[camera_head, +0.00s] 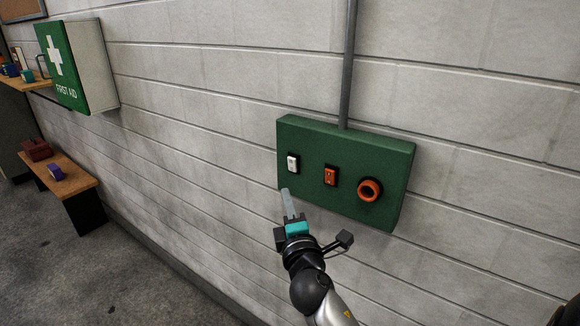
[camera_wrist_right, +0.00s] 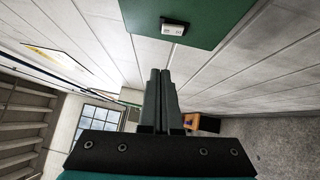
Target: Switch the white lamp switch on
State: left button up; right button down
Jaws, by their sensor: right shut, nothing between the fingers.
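The white lamp switch (camera_head: 293,163) is a small rocker in a dark frame at the left of a green wall box (camera_head: 345,141). It also shows near the top of the right wrist view (camera_wrist_right: 173,28), on the green box face (camera_wrist_right: 213,14). My right gripper (camera_head: 287,192) is shut and empty, its fingers together. Its fingertips are just below the white switch in the head view and appear apart from it. In the right wrist view the shut fingertips (camera_wrist_right: 160,72) also sit below the switch. My left gripper is not in view.
An orange switch (camera_head: 330,175) and an orange round ring-shaped control (camera_head: 369,189) sit right of the white switch on the same box. A grey conduit (camera_head: 349,65) runs up from the box. A first aid cabinet (camera_head: 98,66) and a bench (camera_head: 66,180) are at left.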

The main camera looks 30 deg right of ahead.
send_near(289, 158)
jog(key=w+a, duration=0.2)
jog(key=w, duration=0.2)
jog(key=shift+w+d+r+p, duration=0.15)
jog(key=shift+w+d, duration=0.2)
jog(key=shift+d, duration=0.3)
jog(key=shift+w+d+r+p, duration=0.1)
jog(key=shift+w+d+p, duration=0.15)
jog(key=shift+d, duration=0.4)
jog(key=shift+w+d+p, duration=0.1)
jog(key=shift+w+d, duration=0.3)
jog(key=shift+d, duration=0.2)
jog(key=p, duration=0.2)
jog(key=shift+w+d+r+m+g+p, duration=0.1)
jog(key=shift+d+r+m+g+p, duration=0.2)
jog(key=shift+r+m, duration=0.1)
jog(key=shift+f, duration=0.25)
